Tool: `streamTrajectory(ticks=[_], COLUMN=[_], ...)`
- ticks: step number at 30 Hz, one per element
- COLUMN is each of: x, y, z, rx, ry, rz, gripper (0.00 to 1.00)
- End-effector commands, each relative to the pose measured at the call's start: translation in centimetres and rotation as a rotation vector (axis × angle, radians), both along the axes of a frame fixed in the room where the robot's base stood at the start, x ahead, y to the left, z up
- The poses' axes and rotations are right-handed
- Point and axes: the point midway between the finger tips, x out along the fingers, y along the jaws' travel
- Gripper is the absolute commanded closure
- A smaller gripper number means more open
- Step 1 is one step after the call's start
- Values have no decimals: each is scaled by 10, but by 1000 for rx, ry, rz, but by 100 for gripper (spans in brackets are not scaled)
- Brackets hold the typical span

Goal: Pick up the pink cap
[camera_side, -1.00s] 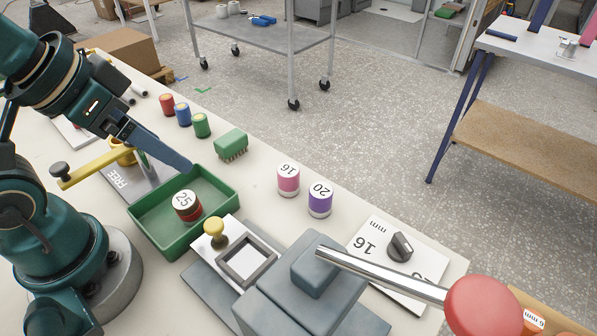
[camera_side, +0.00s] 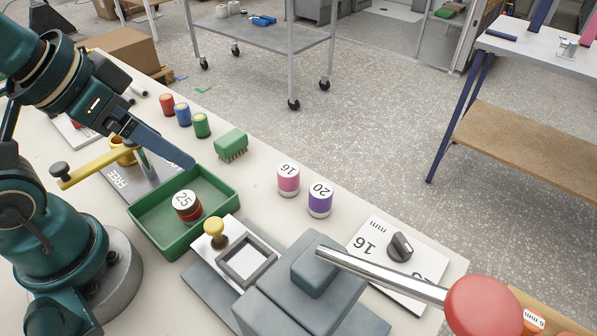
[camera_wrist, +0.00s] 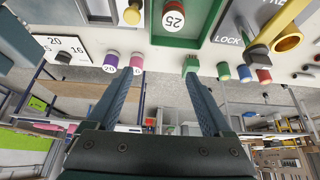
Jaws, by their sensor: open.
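The pink cap (camera_side: 288,179), a short cylinder with a white top marked 16, stands upright on the bench, right of the green tray. It also shows in the wrist view (camera_wrist: 137,62), partly behind a finger. A purple cap (camera_side: 320,199) marked 20 stands beside it. My gripper (camera_side: 190,165) is above the back edge of the green tray, apart from the pink cap. In the wrist view my gripper (camera_wrist: 163,88) has its two fingers spread wide with nothing held between them.
The green tray (camera_side: 222,221) holds a red cap (camera_side: 187,206) marked 25. A green brush-like block (camera_side: 231,145) and red, blue and green cylinders stand behind. A grey press with a red-knobbed lever (camera_side: 485,305) is in front. Bench is clear around the pink cap's back side.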

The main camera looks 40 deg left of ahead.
Motion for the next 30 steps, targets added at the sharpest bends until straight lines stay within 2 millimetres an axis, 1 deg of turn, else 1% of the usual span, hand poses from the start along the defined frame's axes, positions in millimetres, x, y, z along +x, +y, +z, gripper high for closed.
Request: streamTrajectory(ticks=[2, 5, 9, 12, 14, 15, 17, 18, 20, 21, 23, 26, 30], x=[12, 41, 90, 123, 139, 149, 160, 166, 171, 172, 171, 163, 143], y=[4, 16, 32, 35, 33, 30, 23, 18, 10, 4, -5, -17, -29], z=[7, 25, 46, 51, 49, 45, 37, 29, 16, 7, -9, -34, -67], rx=[25, 103, 262, 353, 390, 402, 405, 397, 370, 343, 287, 170, -21], ry=[-69, -225, -419, -520, -566, -591, -622, -636, -653, -660, -666, -666, -645], rz=[-1, -21, -98, -196, -272, -327, -414, -470, -553, -607, -677, -772, -844], gripper=[16, 16, 16, 16, 16, 16, 16, 16, 16, 16, 16, 16, 16])
